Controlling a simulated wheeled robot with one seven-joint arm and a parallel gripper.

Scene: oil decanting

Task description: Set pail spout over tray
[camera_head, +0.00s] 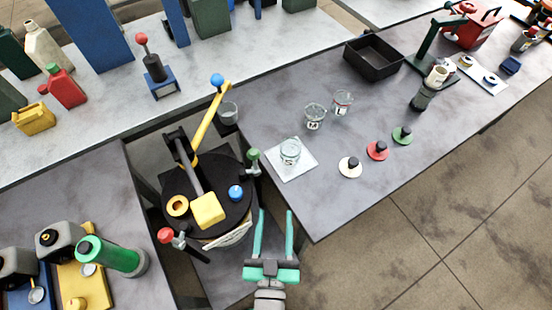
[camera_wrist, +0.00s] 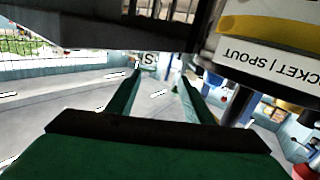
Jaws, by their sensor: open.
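A round black-topped drum (camera_head: 225,172) stands in the gap between the benches, with a yellow block, a yellow ring and a lever on top. A white label band shows on its near side. In the wrist view a white label (camera_wrist: 270,58) reading "...CKET | SPOUT" is close at upper right. I cannot tell which part is the pail's spout.
A glass jar (camera_head: 290,151) stands on a white plate (camera_head: 293,174) at the bench's near corner. A yellow lever arm (camera_head: 209,119) rises behind the drum. Bare floor lies at lower right.

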